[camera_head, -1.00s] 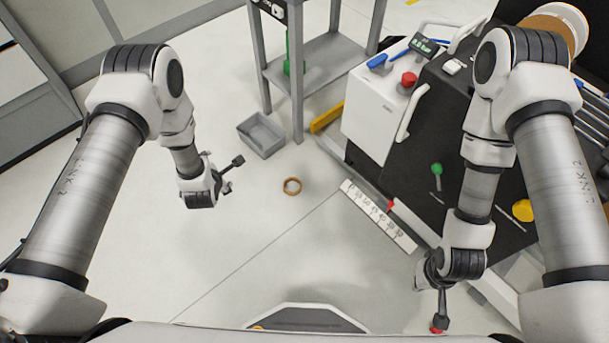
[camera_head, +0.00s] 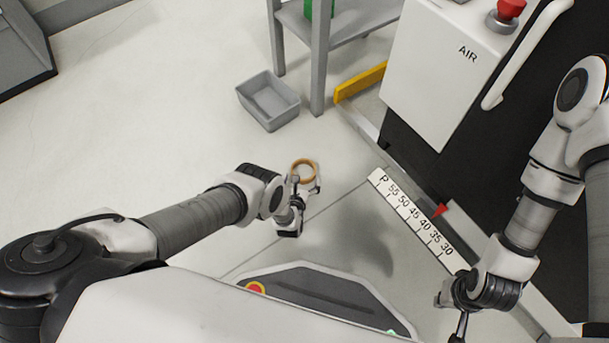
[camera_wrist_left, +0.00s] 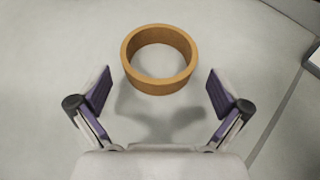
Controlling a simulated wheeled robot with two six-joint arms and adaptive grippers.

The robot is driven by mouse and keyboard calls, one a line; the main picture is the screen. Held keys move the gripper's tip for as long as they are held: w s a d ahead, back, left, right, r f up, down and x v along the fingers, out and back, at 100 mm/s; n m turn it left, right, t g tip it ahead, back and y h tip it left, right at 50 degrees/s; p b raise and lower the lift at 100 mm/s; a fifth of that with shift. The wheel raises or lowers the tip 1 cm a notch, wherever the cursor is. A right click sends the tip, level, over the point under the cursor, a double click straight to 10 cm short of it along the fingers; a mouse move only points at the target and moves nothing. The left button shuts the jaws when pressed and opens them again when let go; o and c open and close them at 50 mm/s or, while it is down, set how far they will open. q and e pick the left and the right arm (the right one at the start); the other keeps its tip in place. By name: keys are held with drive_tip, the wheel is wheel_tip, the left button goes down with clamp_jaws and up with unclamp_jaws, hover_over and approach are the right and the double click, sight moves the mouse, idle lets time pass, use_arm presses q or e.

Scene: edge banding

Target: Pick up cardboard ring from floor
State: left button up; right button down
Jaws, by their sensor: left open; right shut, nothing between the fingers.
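The cardboard ring (camera_head: 303,163) is a short brown hoop on the pale floor, in front of the grey bin. In the left wrist view the ring (camera_wrist_left: 160,88) lies just beyond the fingertips, centred between them. My left gripper (camera_head: 304,182) is open and reaches down close to the ring, with no finger touching it that I can see. Its two purple-padded fingers show either side in the left wrist view (camera_wrist_left: 160,92). My right gripper (camera_head: 460,325) is shut and empty at the lower right, away from the ring and partly cut by the frame edge.
A grey bin (camera_head: 268,103) stands behind the ring, beside a grey shelf stand (camera_head: 318,60). A white machine cabinet marked AIR (camera_head: 440,70) and a numbered scale strip (camera_head: 415,220) are to the right. Open floor lies to the left.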

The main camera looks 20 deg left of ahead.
sight(305, 162)
use_arm(q)
drive_tip(key=b+x, duration=0.4)
drive_tip(key=shift+w+a+f, duration=0.1)
drive_tip(key=shift+w+f, duration=0.05)
drive_tip(key=shift+f, duration=0.15)
drive_tip(key=shift+w+b, duration=0.3)
drive_tip(key=shift+b, duration=0.05)
drive_tip(key=shift+r, duration=0.25)
drive_tip(key=c, duration=0.6)
